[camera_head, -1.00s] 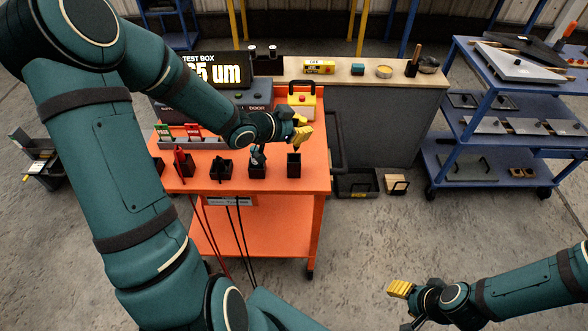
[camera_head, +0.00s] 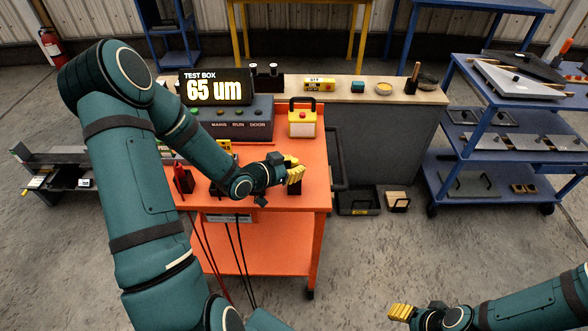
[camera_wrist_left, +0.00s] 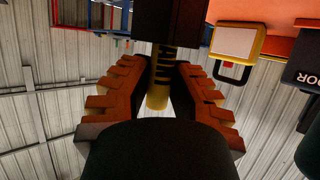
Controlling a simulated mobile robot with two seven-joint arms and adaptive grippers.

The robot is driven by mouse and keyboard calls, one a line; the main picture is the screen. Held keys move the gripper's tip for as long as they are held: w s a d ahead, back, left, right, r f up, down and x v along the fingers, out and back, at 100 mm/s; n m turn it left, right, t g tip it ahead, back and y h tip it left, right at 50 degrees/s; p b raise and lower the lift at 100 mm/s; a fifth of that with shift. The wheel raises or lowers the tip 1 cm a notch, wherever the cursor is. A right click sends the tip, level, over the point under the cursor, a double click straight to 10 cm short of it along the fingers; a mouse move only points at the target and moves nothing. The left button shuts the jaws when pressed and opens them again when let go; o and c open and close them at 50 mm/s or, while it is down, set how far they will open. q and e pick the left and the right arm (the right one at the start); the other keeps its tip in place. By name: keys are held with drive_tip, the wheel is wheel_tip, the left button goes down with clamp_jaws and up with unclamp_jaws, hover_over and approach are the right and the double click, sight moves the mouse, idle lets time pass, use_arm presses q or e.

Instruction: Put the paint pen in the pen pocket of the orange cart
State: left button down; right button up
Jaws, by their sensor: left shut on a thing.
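The paint pen (camera_wrist_left: 160,82), yellow with black marks, is between the fingers of my left gripper (camera_wrist_left: 158,92) in the left wrist view. The far end of the pen meets a black block-shaped pocket (camera_wrist_left: 171,20); I cannot tell how deep it sits inside. In the head view my left gripper (camera_head: 293,172) is shut on the pen, low over the rightmost black pocket (camera_head: 295,188) at the front right of the orange cart (camera_head: 270,242). The pen is not clear in that view. My right gripper (camera_head: 401,312) hangs at lower right, away from the cart.
A test box (camera_head: 222,122) reading 65 um and a yellow-and-red box with a black handle (camera_head: 302,122) stand on the cart behind my gripper. A bench (camera_head: 350,93) with small items is behind. A blue shelf cart (camera_head: 500,170) stands right.

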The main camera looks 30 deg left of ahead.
use_arm(q)
drive_tip(key=shift+f, duration=0.15)
drive_tip(key=c, duration=1)
unclamp_jaws()
drive_tip(key=shift+s, duration=0.1)
drive_tip(key=p+v, duration=0.2)
drive_tip(key=v, duration=1)
drive_tip(key=w+d+f+n+g, duration=0.35)
drive_tip(key=d+f, duration=0.55)
drive_tip(key=d, duration=0.3)
drive_tip(key=s+d+f+n+g, duration=0.1)
drive_tip(key=s+d+f+g, duration=0.2)
drive_tip(key=d, duration=0.3)
drive_tip(key=s+d+f+n+g, duration=0.1)
drive_tip(key=s+d+f+g, duration=0.3)
drive_tip(key=s+d+f, duration=0.1)
drive_tip(key=s+d, duration=0.1)
drive_tip(key=d, duration=0.1)
drive_tip(key=shift+s+d, duration=0.25)
drive_tip(key=shift+d, duration=0.05)
drive_tip(key=shift+g, duration=0.25)
